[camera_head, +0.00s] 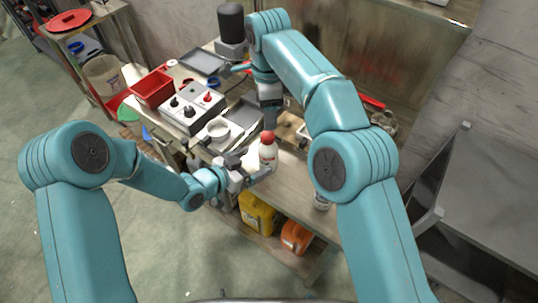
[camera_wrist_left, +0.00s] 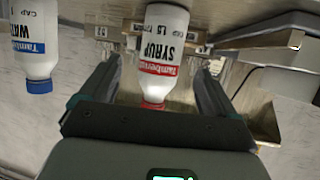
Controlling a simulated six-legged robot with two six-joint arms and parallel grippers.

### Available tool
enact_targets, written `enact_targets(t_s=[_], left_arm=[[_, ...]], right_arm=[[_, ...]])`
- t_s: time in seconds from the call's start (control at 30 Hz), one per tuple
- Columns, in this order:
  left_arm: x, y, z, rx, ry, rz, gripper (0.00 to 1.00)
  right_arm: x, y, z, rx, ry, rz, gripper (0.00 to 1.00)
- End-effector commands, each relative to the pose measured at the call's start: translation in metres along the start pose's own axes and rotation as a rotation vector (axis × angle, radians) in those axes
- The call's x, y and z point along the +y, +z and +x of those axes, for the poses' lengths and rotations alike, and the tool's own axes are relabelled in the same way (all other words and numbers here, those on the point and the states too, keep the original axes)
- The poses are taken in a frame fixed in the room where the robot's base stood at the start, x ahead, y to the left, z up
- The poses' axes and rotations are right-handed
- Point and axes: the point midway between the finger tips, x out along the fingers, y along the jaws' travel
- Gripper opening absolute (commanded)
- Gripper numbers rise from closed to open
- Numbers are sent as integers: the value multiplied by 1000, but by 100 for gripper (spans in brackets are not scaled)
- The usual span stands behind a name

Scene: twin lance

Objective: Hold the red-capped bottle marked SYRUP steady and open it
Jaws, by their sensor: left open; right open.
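The white bottle (camera_head: 267,158) with a red cap (camera_head: 268,138) stands upright on the bench top. In the left wrist view the bottle (camera_wrist_left: 165,40) appears upside down, its label reads SYRUP, and its red cap (camera_wrist_left: 154,104) points down. My left gripper (camera_head: 256,164) is open at the bottle's side. Its two fingers (camera_wrist_left: 158,80) show on either side of the bottle, with gaps visible. My right gripper (camera_head: 269,119) points down just above the red cap and is open. Its fingertips are small here, and contact with the cap cannot be told.
A second white bottle (camera_wrist_left: 38,40) with a blue cap, marked WATER, stands nearby. A control box (camera_head: 192,107) with knobs, a red bin (camera_head: 152,88) and grey trays (camera_head: 245,113) lie left of and behind the bottle. Yellow (camera_head: 257,213) and orange (camera_head: 295,237) containers sit below the bench top.

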Motion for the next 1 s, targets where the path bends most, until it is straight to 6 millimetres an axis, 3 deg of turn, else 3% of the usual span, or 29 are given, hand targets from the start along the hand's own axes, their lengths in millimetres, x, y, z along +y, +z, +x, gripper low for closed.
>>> enact_targets(t_s=[0.1, 0.3, 0.5, 0.73, 0.77, 1.0], left_arm=[[1, 0, 27, 0, 3, 1, 90], [1, -1, 58, 1, 1, 1, 90], [0, -1, 70, 0, 0, 0, 90], [0, -1, 71, 0, 0, 0, 90], [0, -1, 71, 0, 0, 0, 87], [0, -1, 71, 1, 0, 0, 10]], right_arm=[[-1, -1, 0, 0, 0, 0, 61], [-1, -2, 0, 0, 0, 1, 61], [-2, -2, 0, 0, 0, 1, 61], [-2, -2, 0, 0, 0, 0, 61], [-2, -2, 0, 0, 0, 0, 61], [-2, -2, 0, 0, 0, 0, 61]])
